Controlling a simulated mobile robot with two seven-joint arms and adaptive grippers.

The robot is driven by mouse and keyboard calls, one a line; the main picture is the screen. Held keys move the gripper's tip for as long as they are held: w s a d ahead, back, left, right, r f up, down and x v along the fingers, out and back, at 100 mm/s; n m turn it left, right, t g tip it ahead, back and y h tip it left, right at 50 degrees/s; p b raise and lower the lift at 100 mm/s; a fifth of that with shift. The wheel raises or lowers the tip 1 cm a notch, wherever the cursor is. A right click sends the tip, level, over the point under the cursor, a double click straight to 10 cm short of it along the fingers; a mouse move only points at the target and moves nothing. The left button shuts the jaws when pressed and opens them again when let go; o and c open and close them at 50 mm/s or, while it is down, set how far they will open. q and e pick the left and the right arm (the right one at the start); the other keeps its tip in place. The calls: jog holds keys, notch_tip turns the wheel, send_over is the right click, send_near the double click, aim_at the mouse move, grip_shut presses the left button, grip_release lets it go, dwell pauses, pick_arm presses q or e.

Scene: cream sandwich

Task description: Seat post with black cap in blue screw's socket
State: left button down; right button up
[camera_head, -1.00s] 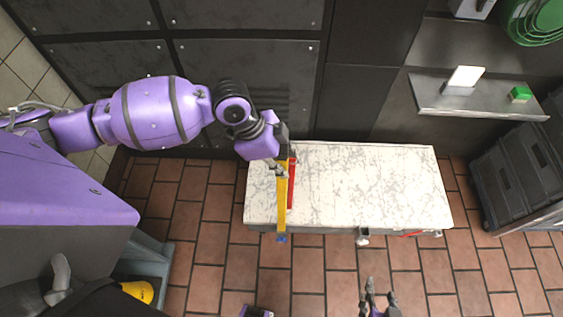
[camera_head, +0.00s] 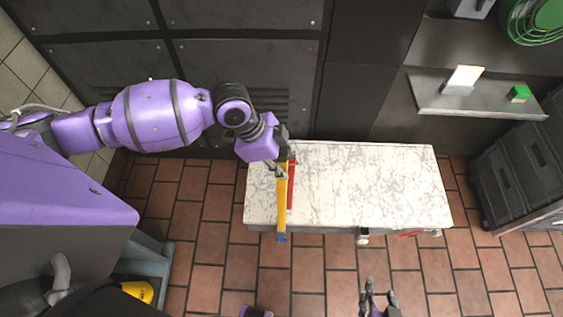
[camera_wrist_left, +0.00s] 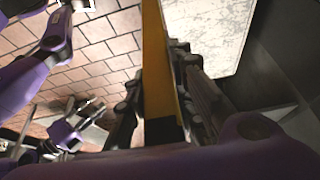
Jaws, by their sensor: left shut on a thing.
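My left gripper (camera_head: 280,170) is shut on a long yellow post (camera_head: 282,205) over the left end of the white bench. In the left wrist view the post (camera_wrist_left: 156,60) runs between the fingers (camera_wrist_left: 158,95), with a black cap (camera_wrist_left: 165,131) at its near end. A small blue piece (camera_head: 281,238) shows at the post's far end by the bench's front edge; I cannot tell whether they touch or whether it is the blue screw. My right gripper (camera_head: 379,293) is open and empty in front of the bench.
A red bar (camera_head: 291,188) stands out beside the yellow post. The bench (camera_head: 370,185) has a bare marbled top, with a grey fitting (camera_head: 363,237) and a red piece (camera_head: 411,234) at its front edge. Dark crates (camera_head: 520,165) stand at the right.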

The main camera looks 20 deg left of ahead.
aim_at(281, 184)
pick_arm(q)
jog(key=shift+f+b, duration=1.85)
jog(key=shift+f, duration=3.2)
pick_arm(e)
jog(key=s+f+g, duration=0.1)
jog(key=s+f, duration=0.3)
jog(key=f, duration=0.1)
jog(key=shift+s+f, duration=0.15)
jog(key=shift+f, duration=0.25)
pick_arm(q)
jog(key=c, duration=1.4)
grip_release()
jog(key=shift+f, duration=0.1)
jog(key=v, duration=1.2)
